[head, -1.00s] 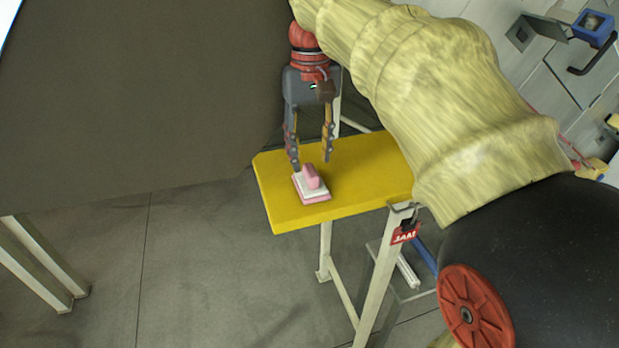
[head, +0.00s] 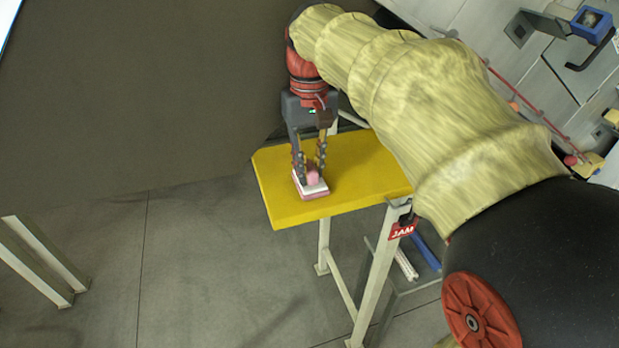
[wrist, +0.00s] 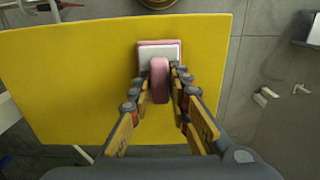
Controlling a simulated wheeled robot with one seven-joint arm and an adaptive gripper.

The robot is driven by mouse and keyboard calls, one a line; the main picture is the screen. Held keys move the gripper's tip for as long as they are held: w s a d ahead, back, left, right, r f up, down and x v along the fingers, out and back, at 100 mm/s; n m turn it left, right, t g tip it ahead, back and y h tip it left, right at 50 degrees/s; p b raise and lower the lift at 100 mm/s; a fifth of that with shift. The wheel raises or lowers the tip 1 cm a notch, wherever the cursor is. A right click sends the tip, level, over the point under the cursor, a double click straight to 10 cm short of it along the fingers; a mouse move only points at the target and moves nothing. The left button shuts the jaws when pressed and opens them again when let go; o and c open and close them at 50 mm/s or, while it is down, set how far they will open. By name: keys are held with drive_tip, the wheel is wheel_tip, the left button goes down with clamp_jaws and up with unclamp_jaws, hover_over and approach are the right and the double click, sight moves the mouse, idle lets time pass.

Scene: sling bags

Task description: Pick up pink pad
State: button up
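The pink pad (head: 313,193) has a pink base, a white layer and a raised pink handle. It lies on the yellow tabletop (head: 365,165) near its left end. The fingers partly hide the handle in the head view.
The large dark panel (head: 140,90) fills the upper left of the head view beside my gripper. The rest of the yellow tabletop is clear. Grey floor lies around the table.

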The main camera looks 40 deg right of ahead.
clamp_jaws()
drive_tip(key=shift+r, duration=0.15)
drive_tip(key=shift+r+b, duration=0.3)
drive_tip(key=shift+r, duration=0.25)
drive_tip(key=s+d+r+b, duration=0.2)
drive_tip(key=s+d+r, duration=0.7)
drive_tip(key=s+r, duration=0.1)
drive_tip(key=shift+s+d+r+b, duration=0.15)
drive_tip(key=shift+d+r+b, duration=0.2)
drive_tip(key=shift+r, duration=0.45)
drive_tip(key=shift+c, duration=0.5)
unclamp_jaws()
drive_tip(key=shift+c, duration=1.2)
clamp_jaws()
